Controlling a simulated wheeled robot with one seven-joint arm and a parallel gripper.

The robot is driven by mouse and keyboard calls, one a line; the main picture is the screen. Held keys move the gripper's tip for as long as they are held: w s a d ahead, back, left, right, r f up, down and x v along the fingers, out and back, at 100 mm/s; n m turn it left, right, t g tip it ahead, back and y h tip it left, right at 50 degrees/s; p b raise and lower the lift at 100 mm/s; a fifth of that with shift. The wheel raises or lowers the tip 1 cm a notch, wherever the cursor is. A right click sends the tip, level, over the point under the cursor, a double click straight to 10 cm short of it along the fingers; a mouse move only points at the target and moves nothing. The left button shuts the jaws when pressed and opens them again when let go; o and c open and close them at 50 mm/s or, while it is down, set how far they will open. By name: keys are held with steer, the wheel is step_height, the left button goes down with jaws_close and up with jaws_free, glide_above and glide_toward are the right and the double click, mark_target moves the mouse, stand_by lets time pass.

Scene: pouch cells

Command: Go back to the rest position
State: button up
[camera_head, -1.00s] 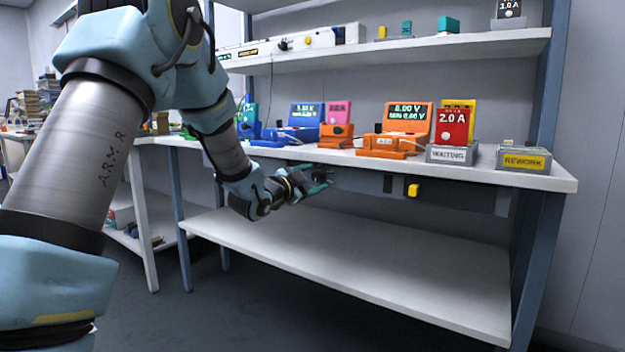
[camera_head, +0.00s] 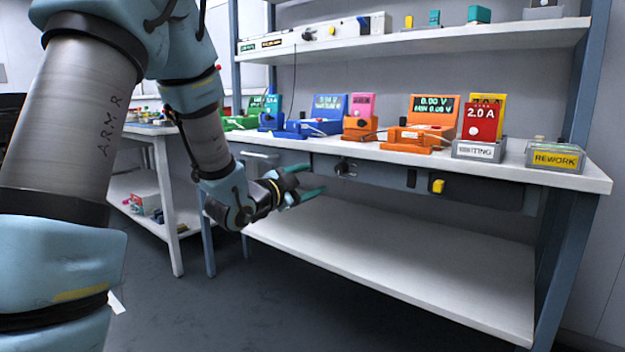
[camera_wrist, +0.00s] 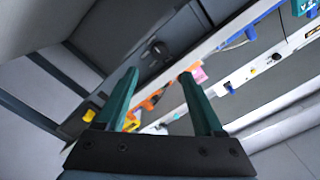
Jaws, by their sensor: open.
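My gripper (camera_head: 306,188) is in front of the bench, a little below the worktop edge in the head view. Its two teal fingers stand apart with nothing between them in the wrist view (camera_wrist: 158,88). The arm reaches down to it from the upper left of the head view. The gripper is apart from the bench and everything on it.
The white worktop (camera_head: 560,176) holds an orange meter (camera_head: 428,122), a blue meter (camera_head: 325,115), a waiting tray (camera_head: 477,150) and a rework tray (camera_head: 555,157). A drawer unit (camera_head: 400,180) hangs under it. The lower shelf (camera_head: 420,255) is bare.

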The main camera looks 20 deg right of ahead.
steer(key=w+a+f+n+y, duration=0.1)
steer(key=a+f+n+y, duration=0.45)
steer(key=a, duration=0.55)
steer(key=w+a+f+n+y, duration=0.1)
steer(key=a+f+n+y, duration=0.5)
steer(key=a, duration=0.6)
steer(key=s+a+f+n+g+y, duration=0.35)
steer(key=s+a+n+g, duration=0.35)
steer(key=s+a, duration=0.6)
steer(key=s+r+n+p, duration=0.1)
steer(key=s+r+p, duration=0.2)
steer(key=r+p, duration=3.2)
steer(key=shift+d+n+y, duration=0.3)
steer(key=shift+d+n, duration=0.05)
steer(key=shift+d, duration=0.05)
